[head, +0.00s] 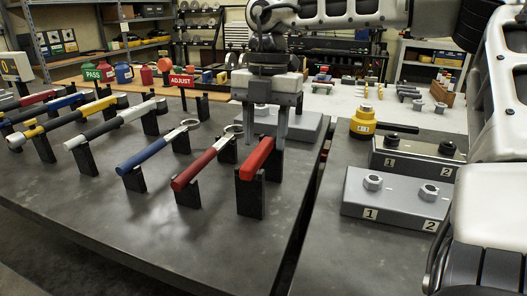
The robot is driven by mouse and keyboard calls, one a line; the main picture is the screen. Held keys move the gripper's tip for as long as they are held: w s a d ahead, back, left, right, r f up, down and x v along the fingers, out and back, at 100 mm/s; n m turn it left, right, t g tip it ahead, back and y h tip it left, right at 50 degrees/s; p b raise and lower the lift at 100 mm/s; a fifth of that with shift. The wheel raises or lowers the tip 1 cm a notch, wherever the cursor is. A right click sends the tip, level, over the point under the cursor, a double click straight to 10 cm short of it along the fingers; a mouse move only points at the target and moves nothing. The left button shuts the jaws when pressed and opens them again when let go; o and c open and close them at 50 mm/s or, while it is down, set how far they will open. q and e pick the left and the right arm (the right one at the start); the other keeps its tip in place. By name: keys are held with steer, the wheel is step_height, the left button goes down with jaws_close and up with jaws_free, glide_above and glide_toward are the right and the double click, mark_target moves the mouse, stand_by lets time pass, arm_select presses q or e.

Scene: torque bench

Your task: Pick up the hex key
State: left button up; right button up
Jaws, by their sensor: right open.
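A tool with a bright red handle (257,158) rests on a black stand (250,196) at the right end of the tool row. Its far end is hidden behind my gripper, so I cannot confirm from its shape that it is the hex key. My right gripper (266,140) points down at the far end of this handle, with its two grey fingers apart. I cannot tell whether the handle lies between the fingers or in front of them. My left gripper is not in view.
A dark red ring spanner (203,167) and a blue one (152,152) rest on stands to the left, with several torque wrenches beyond. Grey block (390,198) with two bolts and a yellow fixture (363,121) stand right. The near bench top (150,235) is clear.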

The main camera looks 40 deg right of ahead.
mark_target(264, 143)
steer(key=f, duration=0.4)
steer(key=shift+s+a+f, duration=0.1)
steer(key=shift+a+f, duration=0.2)
steer(key=shift+f, duration=0.05)
steer(key=shift+c, duration=0.3)
jaws_close()
steer(key=shift+r, duration=0.1)
